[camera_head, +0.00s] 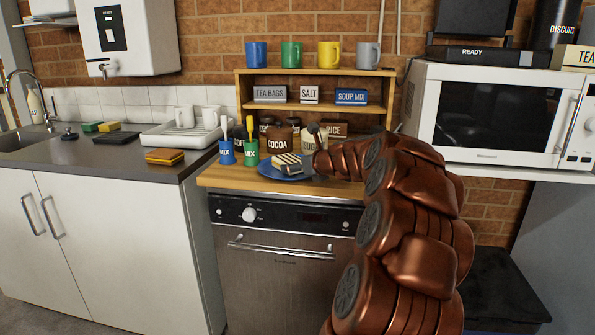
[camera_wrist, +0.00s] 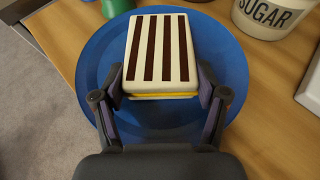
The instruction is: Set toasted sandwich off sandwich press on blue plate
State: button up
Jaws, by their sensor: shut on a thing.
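The toasted sandwich (camera_wrist: 160,48) is pale with dark brown stripes and a yellow filling at its edge. It also shows in the head view (camera_head: 287,160). My gripper (camera_wrist: 162,92) is shut on its near end, one finger on each side. The blue plate (camera_wrist: 222,45) lies directly under the sandwich on the wooden counter, and its rim shows in the head view (camera_head: 266,170). I cannot tell whether the sandwich touches the plate.
Blue (camera_head: 227,152) and green (camera_head: 251,153) MIX cups stand left of the plate. The cocoa (camera_head: 278,144) and sugar (camera_wrist: 272,14) canisters stand behind it. A wooden shelf (camera_head: 243,92) with mugs rises behind, and a microwave (camera_head: 490,115) stands at the right.

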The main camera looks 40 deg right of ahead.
jog(key=shift+r, duration=0.1)
jog(key=o, duration=0.9)
jog(key=shift+c, duration=0.2)
jog(key=shift+s, duration=0.1)
jog(key=p+v, duration=0.3)
jog(key=v, duration=0.9)
